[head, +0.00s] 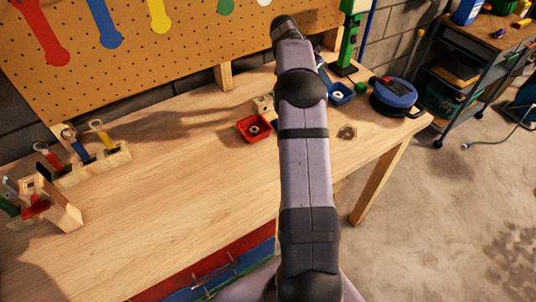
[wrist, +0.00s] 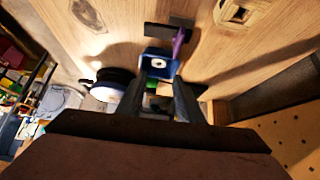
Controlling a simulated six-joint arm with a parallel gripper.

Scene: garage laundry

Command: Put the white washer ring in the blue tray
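The blue tray (head: 341,99) sits on the bench to the right of my arm's far end. In the wrist view the blue tray (wrist: 146,70) lies just beyond my fingertips, with a small whitish thing (wrist: 158,63) in it; I cannot make out its shape surely. A pale ring (head: 254,127) lies in the red tray (head: 243,133), left of my arm in the head view. My gripper (wrist: 158,88) has its two fingers apart, with nothing seen held between them. In the head view its fingers are largely hidden by my arm.
A black pot with a blue lid (head: 395,95) and a green block (head: 361,88) stand close to the blue tray. A wooden block (head: 263,105) is behind the red tray. The bench's left middle is clear.

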